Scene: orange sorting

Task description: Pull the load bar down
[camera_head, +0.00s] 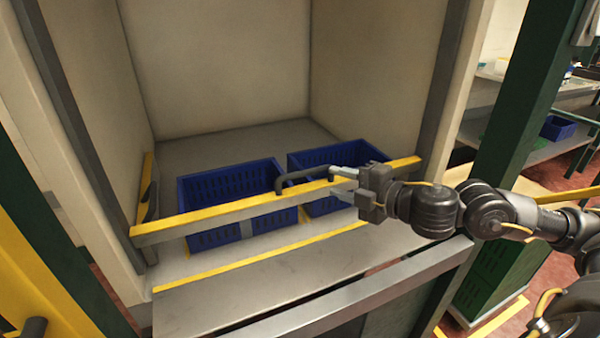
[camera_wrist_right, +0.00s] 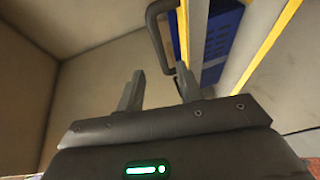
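The load bar (camera_head: 240,212), yellow on top and grey in front, spans the bay opening in the head view, raised above the ledge. A dark curved handle (camera_head: 302,180) is fixed near its middle; the handle also shows at the top of the right wrist view (camera_wrist_right: 157,38). My right gripper (camera_head: 338,183) is at the bar, just right of the handle. Its two fingers are spread apart and look empty. In the wrist view the handle lies just past the fingertips; I cannot tell whether any finger touches it. My left gripper is not in view.
Two blue crates, left (camera_head: 228,178) and right (camera_head: 330,157), stand behind the bar. A grey ledge (camera_head: 250,290) lies in front below. Grey and green posts (camera_head: 525,110) flank the bay on the right. Shelves stand further right.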

